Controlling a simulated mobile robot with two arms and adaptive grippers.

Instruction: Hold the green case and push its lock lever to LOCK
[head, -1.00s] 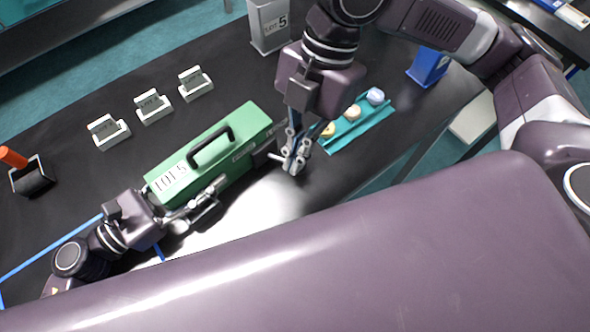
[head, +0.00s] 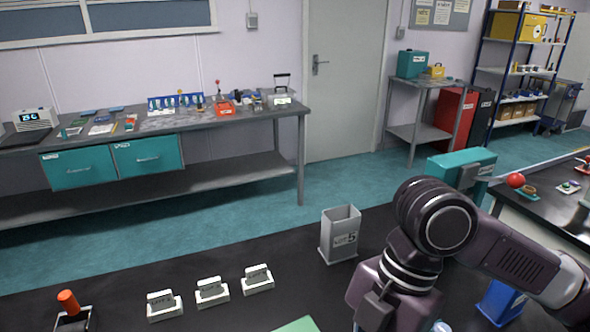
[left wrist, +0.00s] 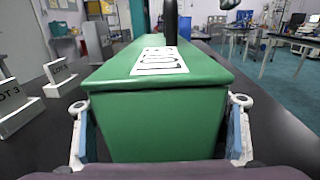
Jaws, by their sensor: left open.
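The green case (left wrist: 160,125) fills the middle of the left wrist view, end-on, with a white label on its lid and a black handle behind. Only a small corner of the case (head: 298,325) shows at the bottom of the head view. My left gripper (left wrist: 162,104) is open, one finger on each side of the case's near end; I cannot tell whether they touch it. The lock lever is not visible in either current view. My right arm is at the lower right of the head view, but its fingers are below the frame.
Several small white stands (head: 212,293) sit on the black table left of the case. A grey bin marked 5 (head: 340,234) and a blue container (head: 501,302) stand farther right. An orange-topped item (head: 69,302) is at lower left.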

